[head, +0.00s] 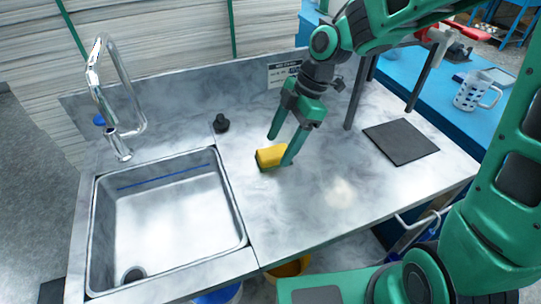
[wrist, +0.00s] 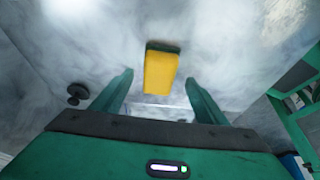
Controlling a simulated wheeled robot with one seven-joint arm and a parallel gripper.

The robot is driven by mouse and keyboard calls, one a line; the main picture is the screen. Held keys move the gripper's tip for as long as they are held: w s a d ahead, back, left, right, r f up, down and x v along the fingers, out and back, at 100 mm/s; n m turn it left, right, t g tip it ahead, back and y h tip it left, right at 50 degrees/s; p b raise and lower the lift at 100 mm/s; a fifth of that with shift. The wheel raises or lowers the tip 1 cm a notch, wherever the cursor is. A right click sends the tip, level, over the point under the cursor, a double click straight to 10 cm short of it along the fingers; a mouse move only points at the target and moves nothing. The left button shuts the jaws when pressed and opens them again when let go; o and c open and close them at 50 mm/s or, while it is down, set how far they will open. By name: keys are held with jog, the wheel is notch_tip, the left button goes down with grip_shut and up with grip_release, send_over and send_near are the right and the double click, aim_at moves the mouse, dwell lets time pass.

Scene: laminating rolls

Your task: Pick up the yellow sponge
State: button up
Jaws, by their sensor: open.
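The yellow sponge (head: 271,155) lies on the metal counter to the right of the sink, with a dark green layer along one side. My gripper (head: 281,149) is open, with its fingers pointing down around or just above the sponge in the head view. In the wrist view the sponge (wrist: 160,72) sits ahead of and between the two fingertips of my gripper (wrist: 160,82), with a gap on each side. The fingers do not appear to touch it. One finger hides a little of its right end in the head view.
A sink (head: 170,220) with a tall faucet (head: 118,95) is to the left. A small black knob (head: 221,123) stands on the counter behind the sponge; a dark square mat (head: 400,141) lies to the right.

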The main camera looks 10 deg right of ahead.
aim_at(277, 151)
jog(key=shift+x, duration=1.5)
jog(key=shift+c, duration=0.3)
jog(key=c, duration=1.1)
jog(key=shift+w, duration=0.1)
